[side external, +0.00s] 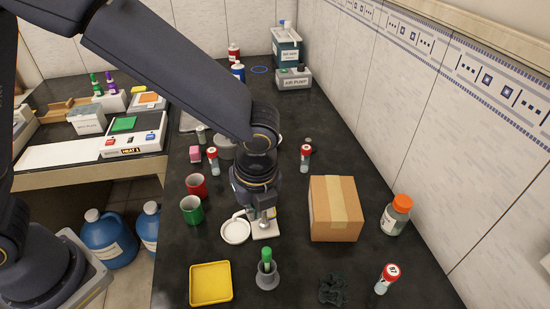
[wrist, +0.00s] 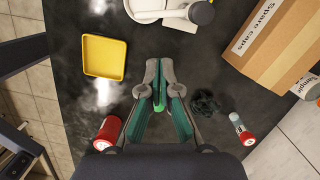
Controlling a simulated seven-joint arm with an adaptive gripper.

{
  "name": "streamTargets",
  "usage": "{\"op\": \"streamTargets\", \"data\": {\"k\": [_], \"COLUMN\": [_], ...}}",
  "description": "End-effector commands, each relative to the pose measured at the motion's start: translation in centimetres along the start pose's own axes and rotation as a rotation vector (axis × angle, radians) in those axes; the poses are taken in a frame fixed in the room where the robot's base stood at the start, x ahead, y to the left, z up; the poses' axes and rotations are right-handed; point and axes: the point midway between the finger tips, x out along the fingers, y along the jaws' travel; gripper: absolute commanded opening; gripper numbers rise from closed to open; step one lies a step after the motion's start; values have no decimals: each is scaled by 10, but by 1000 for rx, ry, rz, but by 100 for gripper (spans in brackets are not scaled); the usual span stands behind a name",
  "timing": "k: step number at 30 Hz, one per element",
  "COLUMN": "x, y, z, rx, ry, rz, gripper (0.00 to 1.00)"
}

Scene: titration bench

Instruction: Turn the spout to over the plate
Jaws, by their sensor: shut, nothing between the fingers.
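A round white plate (side external: 235,231) lies on the dark bench beside a white base (side external: 268,231). In the wrist view, a white spout part with a grey round knob (wrist: 201,13) shows at the top edge over the white base (wrist: 180,23), cut off by the frame. The plate is beside it at upper left. My gripper (wrist: 160,92) is shut and empty, above the bench on the near side of the spout. In the side view, my gripper (side external: 265,215) covers part of the base and spout, so the spout's direction is hard to tell.
A green-capped item in a grey holder (side external: 267,277) stands below my gripper. A yellow tray (side external: 211,284) is left of it, and a black tangled object (side external: 332,289) right. A cardboard box (side external: 336,209) stands right of the base. Red (side external: 196,186) and green (side external: 192,210) cups stand left.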

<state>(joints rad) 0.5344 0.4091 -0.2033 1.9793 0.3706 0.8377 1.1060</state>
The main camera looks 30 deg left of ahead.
Motion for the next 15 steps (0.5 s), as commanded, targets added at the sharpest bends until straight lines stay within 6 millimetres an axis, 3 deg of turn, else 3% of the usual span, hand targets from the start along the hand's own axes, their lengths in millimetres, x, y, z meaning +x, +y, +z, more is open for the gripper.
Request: {"op": "streamTargets", "data": {"k": [3, 6, 15], "x": [25, 35, 49], "y": [1, 0, 0], "z": [0, 14, 29], "rx": [0, -5, -3], "ry": [-1, -1, 0], "rz": [4, 2, -1], "gripper": [0, 0, 0]}}
